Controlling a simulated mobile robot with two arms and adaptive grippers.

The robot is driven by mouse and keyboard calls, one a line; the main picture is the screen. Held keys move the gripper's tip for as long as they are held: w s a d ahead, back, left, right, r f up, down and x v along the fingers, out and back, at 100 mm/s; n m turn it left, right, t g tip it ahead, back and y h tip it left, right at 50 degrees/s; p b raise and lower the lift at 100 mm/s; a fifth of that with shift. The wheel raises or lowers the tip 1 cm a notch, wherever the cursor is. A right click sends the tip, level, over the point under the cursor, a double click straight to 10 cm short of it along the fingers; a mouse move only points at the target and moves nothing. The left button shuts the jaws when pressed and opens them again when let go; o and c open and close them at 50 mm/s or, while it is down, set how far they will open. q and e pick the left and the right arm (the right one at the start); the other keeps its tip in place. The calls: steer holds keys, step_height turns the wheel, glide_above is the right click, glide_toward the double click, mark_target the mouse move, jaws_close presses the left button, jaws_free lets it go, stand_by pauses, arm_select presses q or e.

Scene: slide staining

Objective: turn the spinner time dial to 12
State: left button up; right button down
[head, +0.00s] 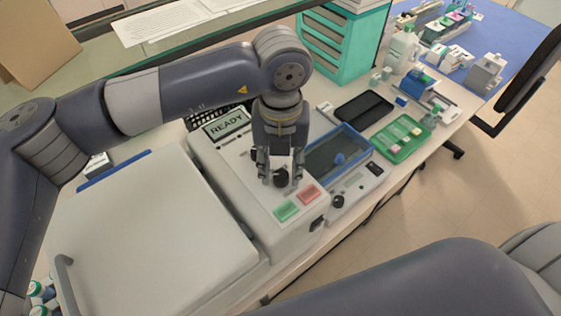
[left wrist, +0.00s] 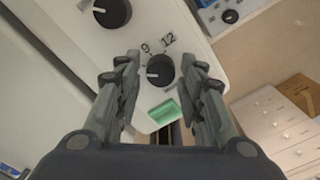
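The spinner is a large pale machine with a READY display (head: 226,123). A black round dial (head: 281,177) on its sloping panel sits between the fingers of my left gripper (head: 280,177). In the left wrist view this dial (left wrist: 160,70) has 9 and 12 printed beside it; its white mark points to the picture's left, away from the 12. My left gripper (left wrist: 163,64) is open, with a finger on each side of the dial and visible gaps. Whether the fingertips reach the dial's height is unclear. My right gripper is out of view.
A second black dial (left wrist: 112,12) is close by on the panel. Green (head: 287,210) and red (head: 308,193) buttons lie just in front of the gripper. A device with a blue-rimmed bath (head: 366,143) and a green tray (head: 384,150) stand to the right. The spinner's lid (head: 150,235) is closed.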

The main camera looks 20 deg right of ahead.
arm_select(q)
steer(key=shift+s+f, duration=0.1)
steer(key=shift+f, duration=0.55)
steer(key=c, duration=0.8)
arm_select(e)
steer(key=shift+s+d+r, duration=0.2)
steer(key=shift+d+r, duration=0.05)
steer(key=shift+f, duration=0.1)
